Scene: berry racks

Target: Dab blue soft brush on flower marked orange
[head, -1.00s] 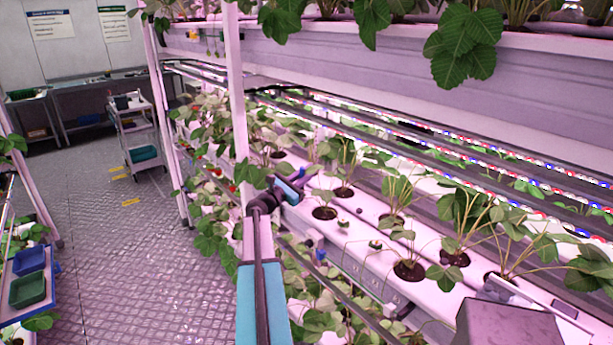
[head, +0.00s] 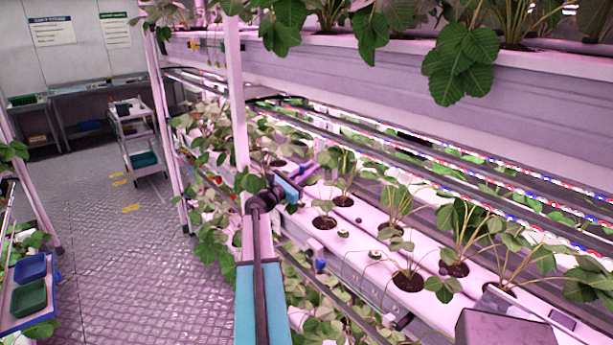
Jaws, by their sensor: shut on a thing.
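My gripper (head: 302,179) is small and partly hidden at the far end of my arm, over the left part of the white planting channel (head: 345,262). It is shut on a slim, dark purplish thing, which I take for the blue soft brush; its tip and colour are not clear at this size. Strawberry plants stand in round dark holes in the channel, right of and behind my gripper. I cannot pick out a flower marked orange. Two small round things, one nearer (head: 375,254) and one farther (head: 343,233), lie on the channel; I cannot tell what they are.
Leaves (head: 345,165) crowd close to my gripper. A pink-white post (head: 238,90) rises left of it, and an upper trough (head: 400,70) with hanging leaves is above. Light bars run behind the plants. The aisle floor (head: 130,260) at left is clear; a cart (head: 138,140) stands farther off.

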